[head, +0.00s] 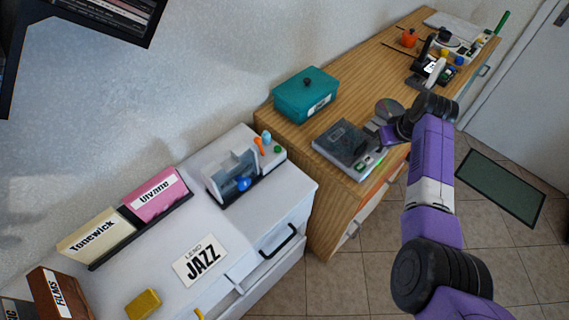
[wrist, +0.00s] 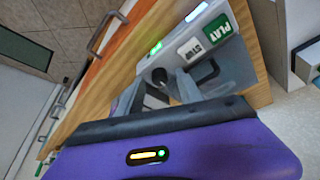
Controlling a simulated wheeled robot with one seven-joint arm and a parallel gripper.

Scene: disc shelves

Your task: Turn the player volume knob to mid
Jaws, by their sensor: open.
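The player (head: 345,142) is a dark grey box on the wooden dresser, with green lights along its front right edge. In the wrist view, the player (wrist: 240,65) shows a green PLAY button, a white STOP button and lit green indicators. A dark round knob (wrist: 159,75), apparently the volume knob, is on the player's front part, partly hidden by my fingers. My gripper (wrist: 157,88) is open, with its fingers close around or beside the knob; contact cannot be told. In the head view my gripper (head: 384,140) is at the player's right side, its fingers mostly hidden.
A grey disc (head: 388,109) lies behind my gripper. A teal lidded box (head: 305,95) stands left of the player. Other devices (head: 435,62) stand farther along the dresser. A white cabinet (head: 165,245) with record sleeves is at left. Tiled floor is free in front.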

